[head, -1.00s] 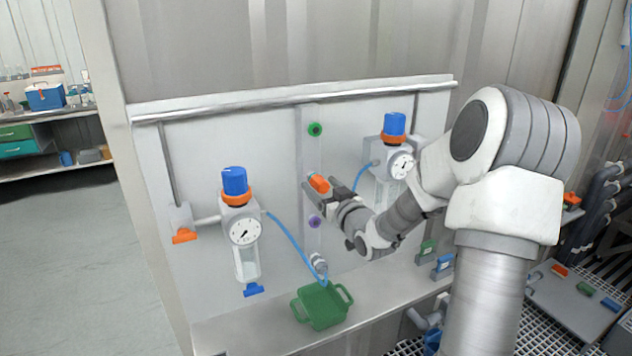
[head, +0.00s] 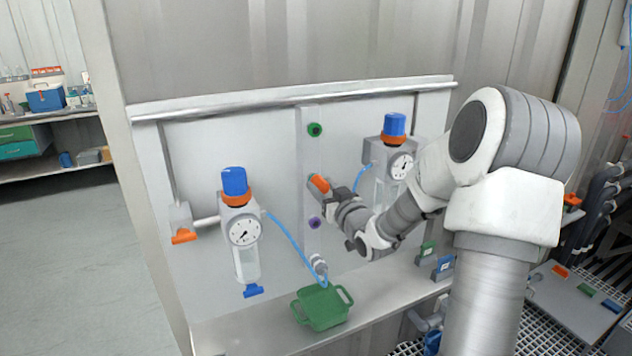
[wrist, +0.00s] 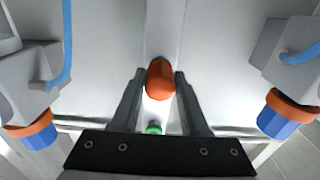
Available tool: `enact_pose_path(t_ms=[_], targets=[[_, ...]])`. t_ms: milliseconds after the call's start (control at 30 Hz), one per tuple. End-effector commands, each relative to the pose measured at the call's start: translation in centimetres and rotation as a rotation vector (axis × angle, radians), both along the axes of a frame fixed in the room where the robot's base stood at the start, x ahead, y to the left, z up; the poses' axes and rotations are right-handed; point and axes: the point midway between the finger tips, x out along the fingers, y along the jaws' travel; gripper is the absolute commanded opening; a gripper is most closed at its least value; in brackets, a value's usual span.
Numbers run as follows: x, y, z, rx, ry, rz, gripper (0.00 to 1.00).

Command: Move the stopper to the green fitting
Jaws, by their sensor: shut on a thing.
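The orange stopper (head: 319,183) is on the vertical strip of the white panel, between the green fitting above and a purple fitting below. My gripper (wrist: 159,78) is shut on the stopper, with one finger on each side of it in the wrist view. The stopper's far end is at the panel; I cannot tell how deep it sits. The green fitting (head: 314,130) is a dark-centred ring near the top of the strip, with nothing in it. It also shows at the bottom of the wrist view, partly hidden by my gripper.
The purple fitting (head: 314,222) is below the stopper. Gauge units with blue caps stand left (head: 241,230) and right (head: 394,165), with blue hoses. A green tray (head: 322,307) lies on the ledge below. The strip between stopper and green fitting is clear.

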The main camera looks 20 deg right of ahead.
Motion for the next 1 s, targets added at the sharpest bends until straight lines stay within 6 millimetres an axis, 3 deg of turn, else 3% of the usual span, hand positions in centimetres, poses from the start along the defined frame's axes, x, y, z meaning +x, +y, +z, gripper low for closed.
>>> enact_pose_path(t_ms=[1000], targets=[[-3.4, -0.1, 0.0, -0.001, 0.0, 0.0, 0.0]])
